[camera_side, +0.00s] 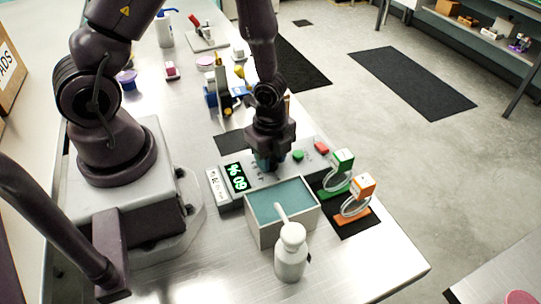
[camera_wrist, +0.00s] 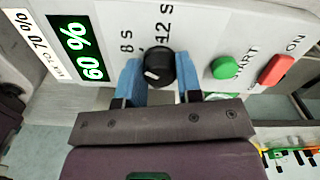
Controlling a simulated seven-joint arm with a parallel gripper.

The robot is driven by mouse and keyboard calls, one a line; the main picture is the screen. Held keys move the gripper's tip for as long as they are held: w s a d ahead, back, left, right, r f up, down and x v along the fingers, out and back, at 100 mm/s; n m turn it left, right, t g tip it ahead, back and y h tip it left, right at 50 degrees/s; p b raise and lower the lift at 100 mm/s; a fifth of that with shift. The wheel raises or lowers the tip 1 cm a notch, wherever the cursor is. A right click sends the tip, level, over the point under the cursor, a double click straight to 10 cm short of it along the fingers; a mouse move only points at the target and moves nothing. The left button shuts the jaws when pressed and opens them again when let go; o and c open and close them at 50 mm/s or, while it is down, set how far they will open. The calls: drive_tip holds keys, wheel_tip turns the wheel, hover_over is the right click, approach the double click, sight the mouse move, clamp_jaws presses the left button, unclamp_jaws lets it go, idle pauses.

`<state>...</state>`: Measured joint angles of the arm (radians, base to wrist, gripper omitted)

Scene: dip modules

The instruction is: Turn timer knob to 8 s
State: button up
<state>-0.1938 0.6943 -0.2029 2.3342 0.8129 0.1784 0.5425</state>
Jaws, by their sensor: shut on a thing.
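The timer knob (camera_wrist: 157,66) is round and black with a white mark on its near left part. It sits on the face of the grey control panel (camera_wrist: 210,25), just below the printed labels "8 S" (camera_wrist: 126,42) and "12 S" (camera_wrist: 163,24). Which label the mark points at I cannot tell. My gripper (camera_wrist: 160,74) has its two blue fingers on either side of the knob and is shut on it. In the side view my gripper (camera_side: 268,160) is down at the panel and hides the knob.
A green START button (camera_wrist: 224,68) and a red ON switch (camera_wrist: 276,70) sit right of the knob. In the side view, a teal-filled bath (camera_side: 282,203), a white bottle (camera_side: 291,252) and green (camera_side: 342,160) and orange (camera_side: 362,187) modules stand close by.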

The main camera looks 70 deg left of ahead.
drive_tip(key=o, duration=0.9)
drive_tip(key=shift+o, duration=0.2)
drive_tip(key=shift+r, duration=0.15)
wheel_tip(320, 180, up, 13)
